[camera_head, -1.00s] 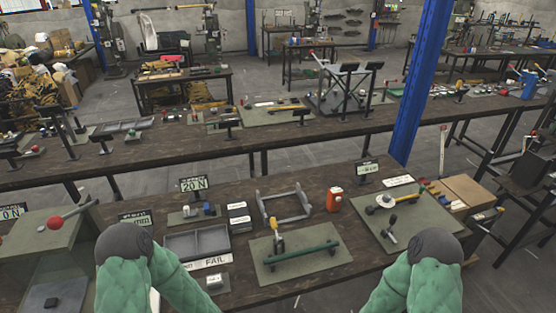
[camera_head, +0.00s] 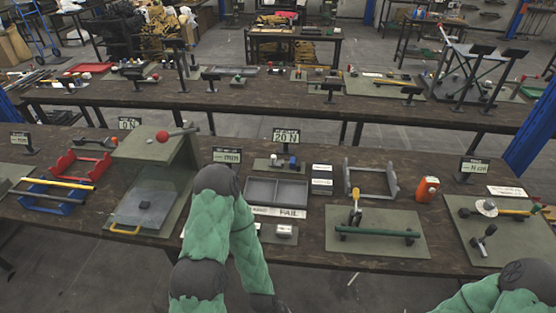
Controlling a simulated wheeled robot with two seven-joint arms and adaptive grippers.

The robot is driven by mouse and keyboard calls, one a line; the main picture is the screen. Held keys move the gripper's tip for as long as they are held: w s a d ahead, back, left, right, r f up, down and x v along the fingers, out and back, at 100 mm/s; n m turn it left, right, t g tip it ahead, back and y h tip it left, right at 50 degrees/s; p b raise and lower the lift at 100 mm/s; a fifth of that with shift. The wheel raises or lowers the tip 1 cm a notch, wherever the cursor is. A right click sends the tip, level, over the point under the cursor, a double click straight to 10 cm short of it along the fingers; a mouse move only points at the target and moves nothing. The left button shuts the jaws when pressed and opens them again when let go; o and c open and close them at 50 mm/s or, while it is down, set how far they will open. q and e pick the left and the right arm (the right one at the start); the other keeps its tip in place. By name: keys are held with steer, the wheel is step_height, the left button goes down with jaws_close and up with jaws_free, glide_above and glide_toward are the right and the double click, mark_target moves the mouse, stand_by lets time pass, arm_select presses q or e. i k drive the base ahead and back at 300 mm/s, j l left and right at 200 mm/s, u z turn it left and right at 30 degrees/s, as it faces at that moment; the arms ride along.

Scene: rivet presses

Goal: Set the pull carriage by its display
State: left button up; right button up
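Several small displays stand on the near bench. One reads 20 N (camera_head: 286,136) and stands behind a small mat with a blue-and-metal device (camera_head: 287,162). Another at the left reads 0 N (camera_head: 129,123), behind a green press stand (camera_head: 150,145) with a red-knobbed lever (camera_head: 163,136). A display marked mm (camera_head: 227,156) stands between them. I cannot tell for sure which device is the pull carriage. My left arm reaches in front of the bench and my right arm shows at the lower right. Neither gripper's fingers show.
A grey divided tray (camera_head: 277,190) with a FAIL label, a grey frame (camera_head: 371,180), an orange device (camera_head: 427,189) and a mat with a green bar (camera_head: 377,233) crowd the bench. Red (camera_head: 79,165) and blue (camera_head: 51,196) cradles stand left. A second bench runs behind.

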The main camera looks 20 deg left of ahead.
mark_target(108, 142)
steer(key=u, duration=2.05)
steer(key=i+j+z, duration=0.1)
steer(key=i+j, duration=0.15)
steer(key=j, duration=0.15)
steer(key=i+j+z, duration=0.15)
steer(key=j, duration=0.25)
steer(key=i, duration=0.1)
